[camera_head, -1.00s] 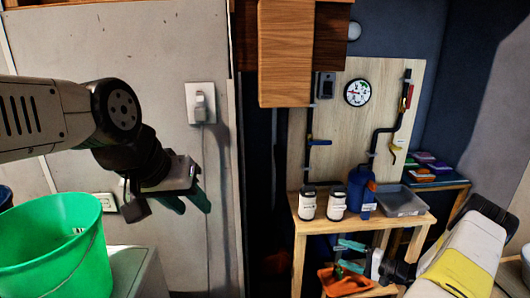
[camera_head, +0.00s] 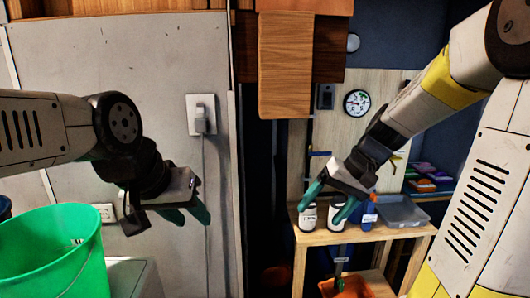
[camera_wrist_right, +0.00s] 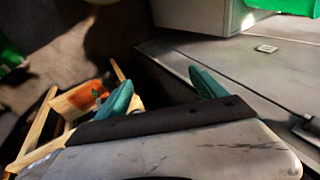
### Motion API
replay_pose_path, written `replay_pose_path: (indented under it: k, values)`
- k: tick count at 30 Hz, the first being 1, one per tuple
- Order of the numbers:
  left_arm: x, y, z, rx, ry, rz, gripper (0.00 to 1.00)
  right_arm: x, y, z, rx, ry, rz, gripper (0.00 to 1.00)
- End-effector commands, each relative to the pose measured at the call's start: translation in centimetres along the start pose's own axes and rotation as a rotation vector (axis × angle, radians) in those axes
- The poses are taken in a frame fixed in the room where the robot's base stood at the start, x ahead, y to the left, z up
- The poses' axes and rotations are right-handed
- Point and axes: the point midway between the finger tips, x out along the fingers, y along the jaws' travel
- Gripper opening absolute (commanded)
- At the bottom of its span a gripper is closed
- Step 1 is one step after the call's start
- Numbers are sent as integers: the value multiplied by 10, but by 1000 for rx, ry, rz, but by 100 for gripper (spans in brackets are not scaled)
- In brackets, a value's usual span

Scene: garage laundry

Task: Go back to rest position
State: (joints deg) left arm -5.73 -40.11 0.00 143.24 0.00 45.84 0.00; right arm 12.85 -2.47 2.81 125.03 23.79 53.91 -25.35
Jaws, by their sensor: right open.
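My left gripper (camera_head: 192,216) hangs at the left in the head view, in front of the pale wall panel, with its two teal fingers apart and nothing between them. My right gripper (camera_head: 327,205) is raised over the wooden workbench in the head view, tilted downward. Its teal fingers are spread and empty; they also show apart in the right wrist view (camera_wrist_right: 160,88). In the head view it partly covers the bench items behind it.
A green bucket (camera_head: 52,250) stands at lower left on a white surface. The wooden bench (camera_head: 380,236) holds white-labelled containers (camera_head: 308,217), a blue bottle (camera_head: 369,214) and a grey tray (camera_head: 401,210). An orange bin (camera_head: 345,288) is below. Wooden cabinets (camera_head: 286,65) hang above.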

Motion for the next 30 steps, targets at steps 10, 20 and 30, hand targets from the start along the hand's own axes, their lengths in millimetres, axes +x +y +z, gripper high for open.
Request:
replay_pose_path:
  k: [10, 20, 30]
  values:
    - [0, 0, 0, 0, 0, 0, 39, -60, -34, 79, -114, 230, 218, 80]
    - [0, 0, 0, 0, 0, 0, 39, -76, -35, 107, -147, 359, 269, 80]
    - [0, 0, 0, 0, 0, 0, 39, -76, -35, 108, -146, 361, 270, 80]
